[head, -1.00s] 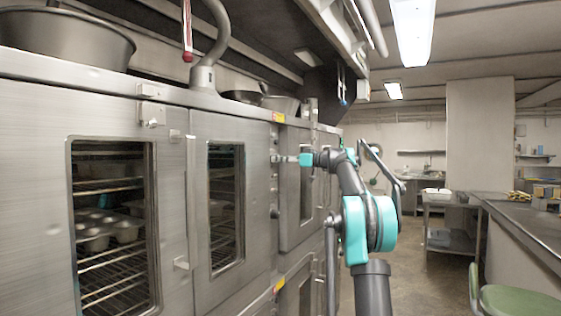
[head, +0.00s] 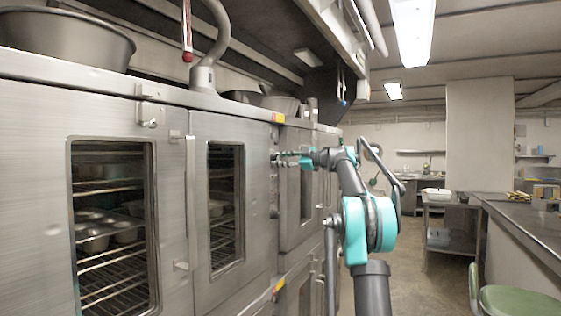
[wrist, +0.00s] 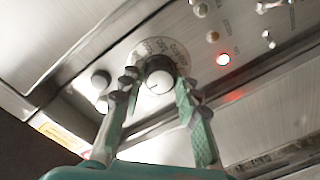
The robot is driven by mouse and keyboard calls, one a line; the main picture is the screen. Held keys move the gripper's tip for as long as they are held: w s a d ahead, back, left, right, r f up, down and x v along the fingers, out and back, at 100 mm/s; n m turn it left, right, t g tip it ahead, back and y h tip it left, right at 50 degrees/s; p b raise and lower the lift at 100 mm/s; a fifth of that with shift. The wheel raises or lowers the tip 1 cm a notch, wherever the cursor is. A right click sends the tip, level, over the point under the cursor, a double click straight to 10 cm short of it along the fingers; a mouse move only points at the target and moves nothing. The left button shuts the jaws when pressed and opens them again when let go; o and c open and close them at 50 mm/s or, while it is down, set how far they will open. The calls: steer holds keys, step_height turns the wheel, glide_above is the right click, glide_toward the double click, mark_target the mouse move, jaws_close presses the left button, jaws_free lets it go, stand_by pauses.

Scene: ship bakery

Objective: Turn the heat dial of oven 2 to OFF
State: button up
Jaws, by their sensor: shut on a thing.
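The heat dial (wrist: 159,76) is a round dark knob with a pale face and a white pointer line. In the head view my gripper (head: 284,160) reaches left to the narrow control panel of the steel oven (head: 262,215); the dial is too small there to make out. I cannot read an oven number.
A lit red lamp (wrist: 223,59) is on the panel right of the dial. A steel pan (head: 65,40) stands on the oven top. The aisle floor (head: 420,285) is clear; a green stool (head: 515,303) stands at right.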

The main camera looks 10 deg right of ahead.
stand_by(0.3)
steer(key=o, duration=1.2)
steer(key=shift+c, duration=0.2)
steer(key=shift+d, duration=0.1)
steer(key=v, duration=1.1)
steer(key=shift+s+d, duration=0.3)
steer(key=shift+r, duration=0.1)
